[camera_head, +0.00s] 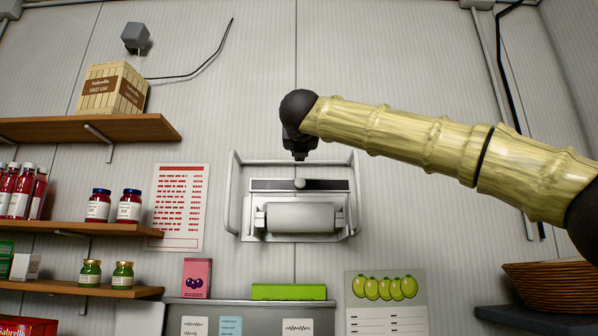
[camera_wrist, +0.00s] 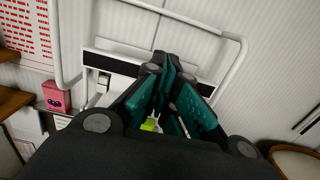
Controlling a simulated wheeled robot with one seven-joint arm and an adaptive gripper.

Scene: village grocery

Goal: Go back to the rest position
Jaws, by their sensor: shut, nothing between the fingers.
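My gripper (camera_wrist: 158,62) shows in the wrist view with its dark and teal fingers closed together and nothing between them. In the head view my arm reaches in from the right, and its dark end hangs just above and in front of a white wall-mounted roll holder (camera_head: 299,218). The fingers are not clearly visible in the head view. The roll holder's white frame (camera_wrist: 236,75) also shows behind the fingers in the wrist view.
Wooden shelves (camera_head: 90,128) with jars and bottles stand at the left. A pink box (camera_head: 197,278) and a green box (camera_head: 288,292) sit on a grey surface below the holder. A wicker basket (camera_head: 550,285) is at the lower right.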

